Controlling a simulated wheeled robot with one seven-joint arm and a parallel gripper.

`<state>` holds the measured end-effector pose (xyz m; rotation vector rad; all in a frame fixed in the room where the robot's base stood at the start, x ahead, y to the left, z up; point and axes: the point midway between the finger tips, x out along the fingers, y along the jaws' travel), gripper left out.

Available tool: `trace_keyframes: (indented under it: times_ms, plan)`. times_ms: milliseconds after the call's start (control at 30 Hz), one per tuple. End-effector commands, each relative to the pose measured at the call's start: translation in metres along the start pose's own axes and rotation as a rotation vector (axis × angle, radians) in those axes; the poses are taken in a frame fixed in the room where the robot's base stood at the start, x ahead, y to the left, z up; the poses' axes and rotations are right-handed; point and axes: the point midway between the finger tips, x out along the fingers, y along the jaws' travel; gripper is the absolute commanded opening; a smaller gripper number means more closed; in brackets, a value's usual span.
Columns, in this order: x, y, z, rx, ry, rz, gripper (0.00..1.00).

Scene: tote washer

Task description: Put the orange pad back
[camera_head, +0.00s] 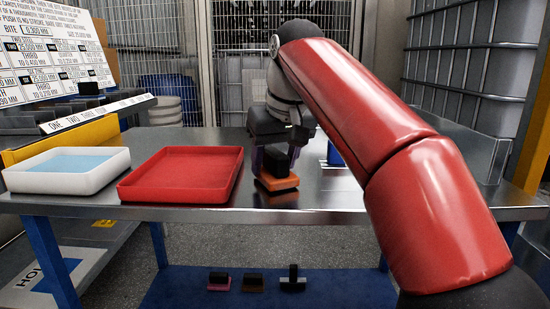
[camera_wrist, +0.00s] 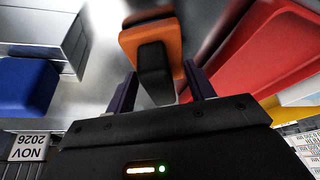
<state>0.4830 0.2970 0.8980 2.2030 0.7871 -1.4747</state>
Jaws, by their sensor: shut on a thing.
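The orange pad (camera_head: 278,184) with its black block handle (camera_head: 279,163) is at the metal table's middle, right of the red tray. In the wrist view the orange pad (camera_wrist: 160,38) and the handle (camera_wrist: 154,72) are in front of the jaws. My gripper (camera_wrist: 160,78) has its two purple fingers on either side of the black handle and is shut on it.
A red tray (camera_head: 132,190) and a white tray with a light-blue inside (camera_head: 124,161) stand at left. A blue block (camera_head: 335,155) is behind my arm. Small handled pads (camera_head: 253,283) lie on a blue surface (camera_head: 170,285) below. The table front (camera_head: 330,197) is clear.

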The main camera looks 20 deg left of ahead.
Motion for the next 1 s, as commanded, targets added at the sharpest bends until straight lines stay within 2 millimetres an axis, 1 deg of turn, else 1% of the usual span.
trace_keyframes:
  times_ms: [433, 467, 600, 633, 800, 833, 933, 1000]
  plan:
    - [0.0024, -0.0001, 0.0012, 0.000, 0.000, 0.000, 0.30]
    - [0.0024, -0.0001, 0.0012, 0.000, 0.000, 0.000, 0.58]
    - [0.0024, 0.0000, 0.0012, 0.000, 0.000, 0.000, 0.76]
    - [0.0024, 0.0000, 0.0012, 0.000, 0.000, 0.000, 0.79]
    - [0.0024, 0.0000, 0.0012, 0.000, 0.000, 0.000, 0.79]
    - [0.0026, 0.0000, 0.0012, 0.000, 0.000, 0.000, 0.81]
    - [0.0026, 0.0000, 0.0012, 0.000, 0.000, 0.000, 0.94]
    - [0.0026, 0.0000, 0.0012, 0.000, 0.000, 0.000, 1.00]
